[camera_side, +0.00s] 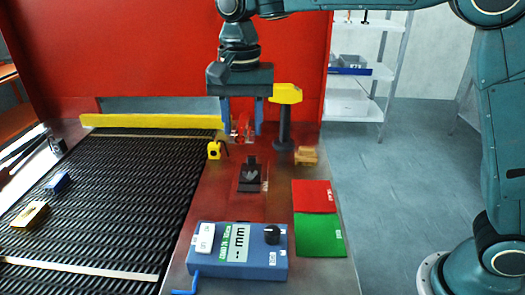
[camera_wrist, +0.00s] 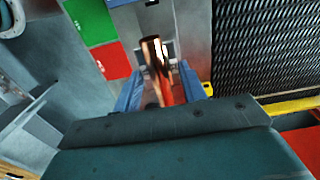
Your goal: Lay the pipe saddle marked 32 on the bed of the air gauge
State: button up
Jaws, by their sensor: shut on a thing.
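My gripper (camera_side: 242,127) hangs above the metal table, beyond the dark block. It is shut on a shiny red-copper piece (camera_side: 241,129), likely the pipe saddle; no number is readable on it. In the wrist view the piece (camera_wrist: 158,75) stands between my blue fingers (camera_wrist: 162,90). The air gauge (camera_side: 238,250) is a blue box at the table's front with a display reading "-- mm" and a black knob. A dark block with a notched top (camera_side: 251,178), perhaps its bed, sits on a reddish plate behind the box. The held piece is apart from it.
A yellow-topped post (camera_side: 284,120) stands close right of my gripper. Red (camera_side: 314,196) and green (camera_side: 320,235) pads lie at right. A small wooden block (camera_side: 306,155) is nearby.

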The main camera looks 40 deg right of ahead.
send_over(247, 206)
notch_tip(247, 206, down, 14)
jog(key=shift+f, duration=0.25)
jog(key=shift+f, duration=0.15)
jog(key=shift+f, duration=2)
jog(key=shift+f, duration=0.1)
jog(key=o, duration=1.1)
notch_tip(247, 206, up, 12)
